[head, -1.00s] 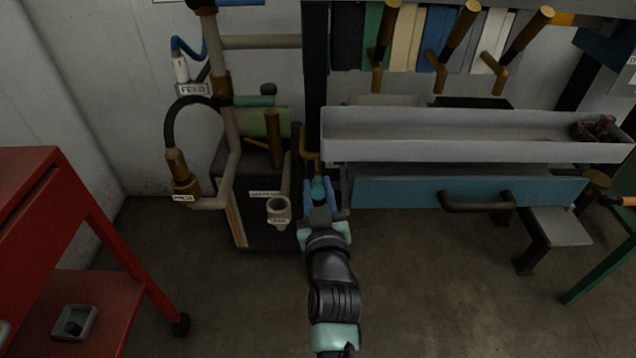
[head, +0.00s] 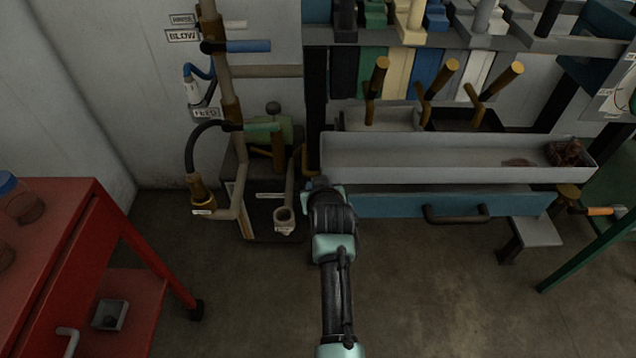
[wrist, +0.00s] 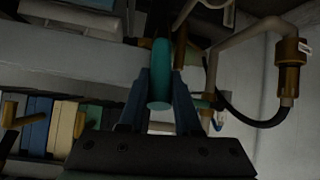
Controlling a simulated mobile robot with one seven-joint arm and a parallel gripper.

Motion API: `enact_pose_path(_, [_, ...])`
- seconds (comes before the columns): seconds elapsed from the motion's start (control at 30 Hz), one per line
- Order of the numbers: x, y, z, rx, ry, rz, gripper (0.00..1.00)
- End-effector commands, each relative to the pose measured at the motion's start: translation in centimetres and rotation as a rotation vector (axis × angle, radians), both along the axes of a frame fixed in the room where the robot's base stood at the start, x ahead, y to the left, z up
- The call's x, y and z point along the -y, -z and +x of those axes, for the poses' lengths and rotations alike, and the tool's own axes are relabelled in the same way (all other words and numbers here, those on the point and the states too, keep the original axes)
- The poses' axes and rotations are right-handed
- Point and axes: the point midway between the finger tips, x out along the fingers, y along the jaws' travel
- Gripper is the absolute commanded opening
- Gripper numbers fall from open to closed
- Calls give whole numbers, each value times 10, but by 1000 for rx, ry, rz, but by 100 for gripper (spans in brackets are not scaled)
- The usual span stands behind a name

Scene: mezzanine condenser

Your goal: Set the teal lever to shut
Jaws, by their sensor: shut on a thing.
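The teal lever (wrist: 161,62) shows in the wrist view as a rounded teal handle between the blue fingers of my gripper (wrist: 161,92). The fingers are closed on its sides. In the head view my own arm hides the gripper and this handle, low beside the left end of the grey tray. A brass pipe (head: 309,160) shows just above that spot. The lever's pivot and any mark for its shut position cannot be made out.
The long grey tray (head: 440,160) and blue drawer (head: 390,205) are right of my arm. A red cart (head: 60,240) stands at left. Floor between is clear.

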Motion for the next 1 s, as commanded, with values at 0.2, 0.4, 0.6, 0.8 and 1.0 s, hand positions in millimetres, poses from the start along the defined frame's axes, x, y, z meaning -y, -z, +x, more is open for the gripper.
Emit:
enact_pose_path(0.2, [0, -6, 12, -116, 0, -1, 0])
enact_pose_path(0.4, [0, -6, 17, -176, -1, -1, 0])
enact_pose_path(0.6, [0, -6, 19, -198, -1, 0, 0])
enact_pose_path(0.8, [0, -6, 19, -199, -1, 0, 0])
enact_pose_path(1.0, [0, -6, 19, -198, -1, 0, 43])
